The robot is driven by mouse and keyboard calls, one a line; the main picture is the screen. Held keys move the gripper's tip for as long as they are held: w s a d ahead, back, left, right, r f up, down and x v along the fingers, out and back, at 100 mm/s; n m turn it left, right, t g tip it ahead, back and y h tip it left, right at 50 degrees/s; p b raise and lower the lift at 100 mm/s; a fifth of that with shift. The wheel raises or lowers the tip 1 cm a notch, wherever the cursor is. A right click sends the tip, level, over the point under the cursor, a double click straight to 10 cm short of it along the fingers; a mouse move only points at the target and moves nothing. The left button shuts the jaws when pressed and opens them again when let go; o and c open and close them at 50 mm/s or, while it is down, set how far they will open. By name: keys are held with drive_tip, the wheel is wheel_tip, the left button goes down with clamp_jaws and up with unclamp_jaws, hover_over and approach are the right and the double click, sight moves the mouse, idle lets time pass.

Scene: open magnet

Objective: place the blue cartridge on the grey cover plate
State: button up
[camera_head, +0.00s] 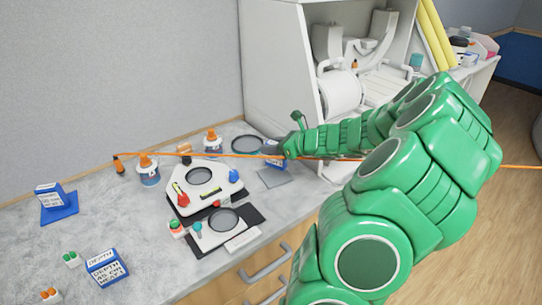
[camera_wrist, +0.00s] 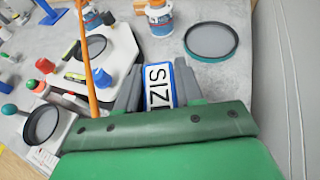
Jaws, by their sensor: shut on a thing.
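My gripper (camera_wrist: 158,78) is shut on a blue cartridge (camera_wrist: 160,85) with a white lettered label, which sits between its two grey fingers. In the head view the cartridge (camera_head: 275,162) shows at the gripper, partly hidden by it. A flat grey square, likely the grey cover plate (camera_head: 273,178), lies on the worktop just in front of and below the cartridge. It looks bare. I cannot tell whether the cartridge touches anything below it. The plate is not visible in the wrist view.
An orange cord (camera_head: 230,155) runs across the scene past my gripper. White instrument bases with round dark discs (camera_head: 199,176) stand to the left. A round dark dish (camera_head: 246,144) and orange-capped bottles (camera_head: 148,170) are behind. Another labelled blue cartridge (camera_head: 107,268) stands front left. A white cabinet (camera_head: 285,80) rises behind.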

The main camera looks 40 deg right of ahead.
sight(271, 156)
drive_tip(key=shift+w+d+f, duration=0.3)
drive_tip(key=shift+w+f, duration=0.35)
drive_tip(key=shift+f, duration=0.25)
drive_tip(key=shift+d+f, duration=0.1)
drive_tip(key=shift+f, duration=1.5)
drive_tip(key=shift+f, duration=0.1)
drive_tip(key=o, duration=1.1)
